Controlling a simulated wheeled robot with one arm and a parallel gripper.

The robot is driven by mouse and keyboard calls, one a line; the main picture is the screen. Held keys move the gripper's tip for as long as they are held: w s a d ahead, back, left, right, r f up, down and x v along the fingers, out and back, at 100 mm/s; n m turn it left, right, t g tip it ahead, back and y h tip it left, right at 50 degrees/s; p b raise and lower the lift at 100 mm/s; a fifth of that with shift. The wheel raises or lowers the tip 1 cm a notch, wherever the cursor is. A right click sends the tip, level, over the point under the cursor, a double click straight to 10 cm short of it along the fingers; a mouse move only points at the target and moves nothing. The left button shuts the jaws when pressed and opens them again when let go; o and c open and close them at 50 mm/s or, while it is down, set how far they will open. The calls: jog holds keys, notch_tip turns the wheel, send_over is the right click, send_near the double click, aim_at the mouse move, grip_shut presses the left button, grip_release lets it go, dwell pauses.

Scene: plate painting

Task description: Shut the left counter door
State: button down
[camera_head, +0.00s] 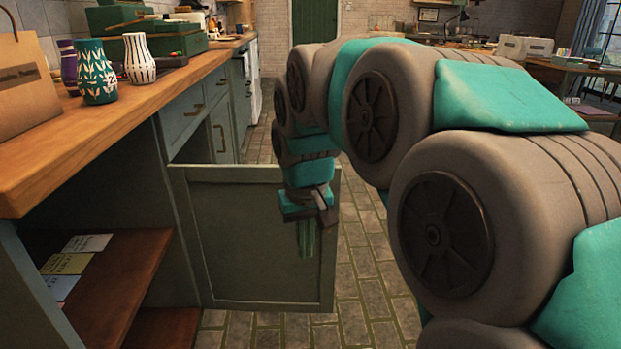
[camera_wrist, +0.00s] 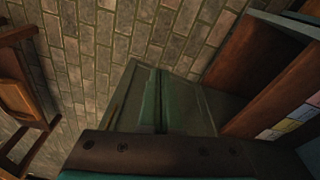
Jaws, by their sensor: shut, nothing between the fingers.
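The left counter door (camera_head: 240,235) is a grey-green framed panel. It stands wide open, jutting out from the counter across the floor, and its cabinet opening is exposed on the near side. In the wrist view the door (camera_wrist: 188,105) is in the middle, beside the open shelves. My gripper (camera_head: 306,240) is shut and empty, pointing down, and overlaps the door's face near its outer edge in the head view. Its fingers also show in the wrist view (camera_wrist: 160,100), over the door. I cannot tell whether they touch it.
The wooden countertop (camera_head: 95,125) carries a green patterned vase (camera_head: 95,75), a white striped vase (camera_head: 139,60) and a paper bag (camera_head: 25,88). Coloured cards (camera_head: 68,263) lie on the cabinet shelf (camera_head: 125,270). Brick floor (camera_head: 370,275) is clear right of the door. Wooden furniture (camera_wrist: 25,95) stands left in the wrist view.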

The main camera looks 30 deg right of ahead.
aim_at(336, 177)
jog(key=w+d+r+m+t+h, duration=0.1)
jog(key=w+d+r+m, duration=0.1)
jog(key=w+d+r, duration=0.4)
jog(key=w+d+r+m+t+h, duration=0.1)
jog(key=w+d+r+m, duration=0.1)
jog(key=w+d, duration=0.75)
jog(key=shift+w+d+f+b, duration=0.1)
jog(key=shift+w+d+f, duration=0.5)
jog(key=shift+w+f, duration=0.65)
jog(key=shift+w+d+f+b, duration=0.15)
jog(key=shift+w+d+f, duration=0.5)
jog(key=shift+f, duration=1.1)
jog(key=shift+w+d+f+b, duration=0.1)
jog(key=shift+w+d+f, duration=0.4)
jog(key=shift+w+f, duration=0.8)
jog(key=shift+s+f+n+t, duration=0.15)
jog(key=shift+s+n+t, duration=0.05)
jog(key=shift+n+t, duration=0.1)
